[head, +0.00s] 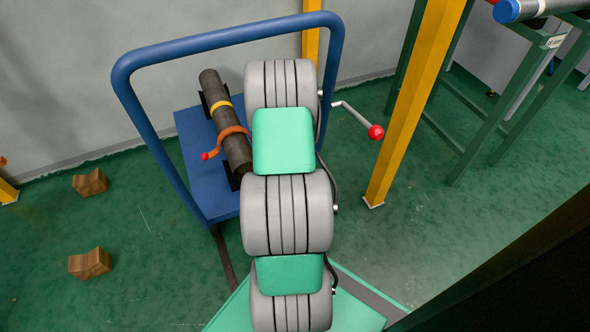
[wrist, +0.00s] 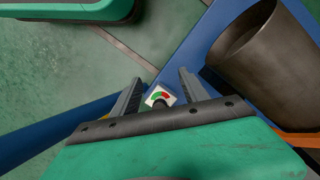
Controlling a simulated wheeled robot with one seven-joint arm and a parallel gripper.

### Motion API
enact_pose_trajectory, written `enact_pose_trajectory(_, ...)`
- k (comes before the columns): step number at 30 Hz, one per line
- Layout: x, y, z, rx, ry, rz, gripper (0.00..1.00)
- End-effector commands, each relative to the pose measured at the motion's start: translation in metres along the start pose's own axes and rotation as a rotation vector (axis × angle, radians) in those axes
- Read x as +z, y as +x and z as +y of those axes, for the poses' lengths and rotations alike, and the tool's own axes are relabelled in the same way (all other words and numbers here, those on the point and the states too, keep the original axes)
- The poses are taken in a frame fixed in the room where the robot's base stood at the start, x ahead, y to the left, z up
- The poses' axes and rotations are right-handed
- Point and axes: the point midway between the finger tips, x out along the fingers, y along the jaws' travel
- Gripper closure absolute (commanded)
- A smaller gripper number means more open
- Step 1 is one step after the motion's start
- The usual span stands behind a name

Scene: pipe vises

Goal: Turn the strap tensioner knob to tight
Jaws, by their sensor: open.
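In the wrist view, my gripper (wrist: 160,78) is open, with one finger on each side of a small white plate (wrist: 153,95) carrying a green and red dial mark. A dark knob-like piece (wrist: 160,104) shows at the plate, partly hidden by my gripper's body; I cannot tell whether the fingers touch it. The orange strap (head: 233,131) wraps the dark pipe (head: 211,84) on the blue cart in the head view, with a small red end (head: 206,156) at its left. A piece of orange also shows in the wrist view (wrist: 300,139). My arm hides my gripper in the head view.
The blue cart (head: 190,135) has a tall blue rail (head: 145,134) around it. A crank with a red ball (head: 376,132) and a yellow post (head: 414,105) stand right of my arm. Wooden blocks (head: 90,263) lie on the green floor at left.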

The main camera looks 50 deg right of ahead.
Motion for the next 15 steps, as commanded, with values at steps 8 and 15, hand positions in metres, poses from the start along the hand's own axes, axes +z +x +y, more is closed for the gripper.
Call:
enact_pose_trajectory(8, -0.070, -0.023, 0.023, -0.035, 0.072, 0.166, 0.48)
enact_pose_trajectory(15, -0.076, 0.022, 0.021, -0.034, 0.070, 0.163, 0.48)
